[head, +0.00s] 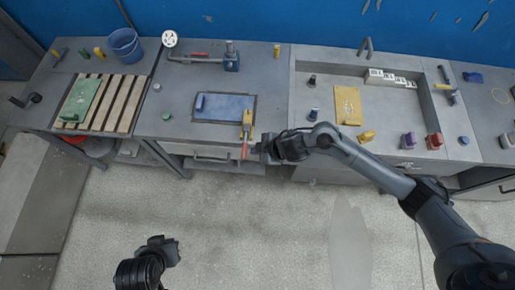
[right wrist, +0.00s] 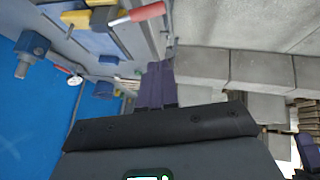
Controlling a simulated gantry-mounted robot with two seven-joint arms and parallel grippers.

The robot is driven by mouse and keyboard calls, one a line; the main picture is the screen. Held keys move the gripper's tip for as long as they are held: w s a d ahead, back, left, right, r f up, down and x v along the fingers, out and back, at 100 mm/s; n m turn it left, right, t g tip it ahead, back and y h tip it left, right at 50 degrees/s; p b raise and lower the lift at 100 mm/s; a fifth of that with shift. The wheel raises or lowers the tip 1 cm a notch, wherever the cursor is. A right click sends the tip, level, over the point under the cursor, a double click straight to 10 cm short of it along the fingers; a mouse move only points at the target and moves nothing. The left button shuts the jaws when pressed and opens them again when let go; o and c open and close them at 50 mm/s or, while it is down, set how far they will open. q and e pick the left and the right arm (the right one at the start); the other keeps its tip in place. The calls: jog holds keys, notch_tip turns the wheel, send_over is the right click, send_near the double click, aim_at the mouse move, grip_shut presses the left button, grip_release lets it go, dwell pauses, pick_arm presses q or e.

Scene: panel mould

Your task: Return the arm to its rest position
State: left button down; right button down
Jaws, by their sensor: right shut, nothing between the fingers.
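My right arm reaches in from the right. Its gripper (head: 256,149) is over the front edge of the bench, close to the red-handled tool (head: 245,150). In the right wrist view the fingers (right wrist: 156,82) are together with nothing between them. The red handle (right wrist: 148,11) shows there at the top, apart from the fingers. My left gripper (head: 172,250) is low in the head view, over the floor and away from the benches; its fingers are too unclear to tell open from shut.
A blue panel (head: 226,107) lies on the middle bench, with a yellow block (head: 247,118) at its right. A sunken tray with a yellow panel (head: 347,105) is on the right. A slatted rack with a green panel (head: 81,100) and a blue bucket (head: 125,43) are left. Floor in front is clear.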

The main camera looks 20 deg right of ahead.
jog(key=s+a+f+m+g+y, duration=0.1)
jog(key=s+a+f+m, duration=0.1)
jog(key=s+a, duration=0.35)
jog(key=s+a+f+m+y, duration=0.1)
jog(key=s+a+f+m, duration=0.15)
jog(key=s, duration=0.65)
jog(key=s+d+r+m+h, duration=0.25)
jog(key=d+r+m, duration=0.2)
jog(key=d, duration=0.45)
jog(key=s+d+r+m+h, duration=0.2)
jog(key=d+r+m+h, duration=0.25)
jog(key=d, duration=0.45)
notch_tip(320, 180, up, 13)
jog(key=s+n+p, duration=0.1)
jog(key=p, duration=1.2)
jog(key=shift+s+d+f+g, duration=0.2)
jog(key=shift+d+g, duration=0.1)
jog(key=shift+g, duration=0.1)
